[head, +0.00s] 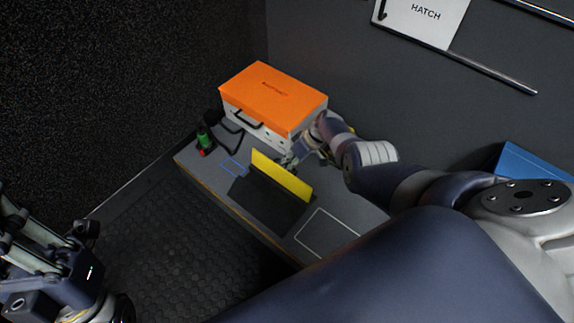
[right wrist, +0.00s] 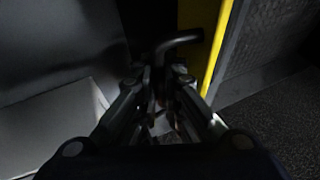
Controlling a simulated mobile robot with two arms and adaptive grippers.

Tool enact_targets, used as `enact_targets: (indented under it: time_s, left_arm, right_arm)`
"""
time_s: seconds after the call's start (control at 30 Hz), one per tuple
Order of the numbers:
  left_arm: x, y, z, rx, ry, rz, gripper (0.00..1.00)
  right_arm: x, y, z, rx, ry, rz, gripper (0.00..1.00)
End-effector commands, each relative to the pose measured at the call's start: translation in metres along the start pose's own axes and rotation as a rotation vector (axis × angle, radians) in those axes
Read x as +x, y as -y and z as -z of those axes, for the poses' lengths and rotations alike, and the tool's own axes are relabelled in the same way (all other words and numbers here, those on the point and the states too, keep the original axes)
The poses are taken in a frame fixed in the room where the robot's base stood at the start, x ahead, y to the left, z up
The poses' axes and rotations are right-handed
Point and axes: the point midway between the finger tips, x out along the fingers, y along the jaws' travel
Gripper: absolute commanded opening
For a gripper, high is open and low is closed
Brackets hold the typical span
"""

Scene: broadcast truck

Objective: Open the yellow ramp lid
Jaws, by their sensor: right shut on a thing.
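The yellow ramp lid (head: 282,177) stands up on edge from the grey bench, with a dark panel (head: 267,203) in front of it. In the right wrist view its yellow face (right wrist: 205,35) is just right of the fingertips. A dark bent handle (right wrist: 181,41) runs from the lid in between the fingers. My right gripper (head: 288,161) is behind the lid; in the right wrist view it (right wrist: 160,75) is shut on the handle. My left gripper (head: 88,236) is at the lower left, away from the bench; its finger opening is unclear.
An orange-topped case (head: 272,98) stands on the bench behind the lid, close to my right gripper. A green and red item (head: 204,141) is at the bench's left end. A white-outlined square (head: 327,235) is bare. A hatch panel (head: 424,14) hangs on the wall.

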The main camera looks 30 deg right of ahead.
Motion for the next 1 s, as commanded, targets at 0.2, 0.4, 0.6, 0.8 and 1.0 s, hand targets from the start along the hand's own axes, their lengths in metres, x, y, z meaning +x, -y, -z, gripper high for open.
enact_targets:
  time_s: [0.2,0.4,0.6,0.8,1.0]
  left_arm:
    - [-0.0002,-0.0002,0.0025,-0.001,-0.012,0.0,0.0]
    - [-0.0002,-0.0003,0.0023,-0.001,-0.011,0.0,0.0]
    - [-0.0003,-0.0003,0.0021,-0.001,-0.01,0.0,0.0]
    - [0.0,0.0001,0.0022,0.0,-0.011,0.0,0.0]
    - [0.0,0.0,0.0023,0.0,-0.011,0.0,0.0]
  right_arm:
    - [-0.0003,-0.0006,-0.0005,0.001,0.001,0.001,0.0]
    - [-0.0003,-0.0006,-0.0005,0.001,0.001,0.001,0.0]
    - [-0.0001,-0.0004,-0.0005,0.001,0.001,0.001,0.17]
    - [-0.0002,-0.0003,-0.0003,0.001,0.001,0.001,0.17]
    - [-0.0054,-0.0015,0.0001,0.0,-0.001,0.0,0.17]
